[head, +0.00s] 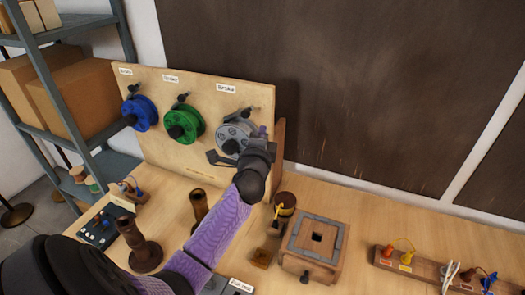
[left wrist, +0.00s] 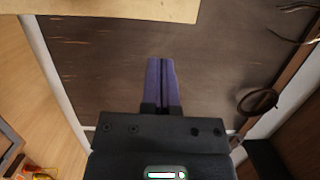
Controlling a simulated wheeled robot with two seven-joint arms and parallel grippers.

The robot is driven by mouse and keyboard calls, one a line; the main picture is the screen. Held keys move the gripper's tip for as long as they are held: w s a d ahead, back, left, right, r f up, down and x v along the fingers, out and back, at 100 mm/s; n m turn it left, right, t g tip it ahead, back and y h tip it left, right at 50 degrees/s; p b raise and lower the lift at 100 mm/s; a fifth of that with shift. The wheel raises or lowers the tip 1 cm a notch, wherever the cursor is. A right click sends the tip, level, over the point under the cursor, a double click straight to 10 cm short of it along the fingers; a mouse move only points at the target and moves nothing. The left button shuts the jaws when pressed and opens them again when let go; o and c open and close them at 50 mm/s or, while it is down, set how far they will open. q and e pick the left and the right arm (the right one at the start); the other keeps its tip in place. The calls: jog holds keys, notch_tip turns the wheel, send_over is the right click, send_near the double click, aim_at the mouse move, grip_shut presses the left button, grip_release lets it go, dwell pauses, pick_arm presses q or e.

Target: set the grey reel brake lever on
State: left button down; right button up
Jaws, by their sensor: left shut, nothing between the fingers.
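The grey reel (head: 232,136) is the rightmost of three reels on the upright wooden board (head: 193,165) in the head view. A dark brake lever (head: 246,112) sits just above it, under a "Brake" label. My left gripper (head: 262,131) is at the right edge of the grey reel, in front of the board, below the lever. Its arm hides part of the board's lower right. In the left wrist view its two purple fingers (left wrist: 162,82) are together with nothing between them. Whether they touch the reel or lever cannot be told. My right gripper is not in view.
Blue (head: 140,113) and green (head: 184,124) reels with their own dark levers are left of the grey one. Brown turned stands (head: 139,245), a wooden box (head: 315,240) and a rack with coloured plugs (head: 410,262) stand on the bench. A shelf is at left.

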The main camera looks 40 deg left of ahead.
pick_arm(q)
jog(key=v, duration=0.5)
jog(key=shift+s+d+f, duration=0.1)
jog(key=shift+s+d, duration=0.1)
jog(key=shift+s, duration=0.05)
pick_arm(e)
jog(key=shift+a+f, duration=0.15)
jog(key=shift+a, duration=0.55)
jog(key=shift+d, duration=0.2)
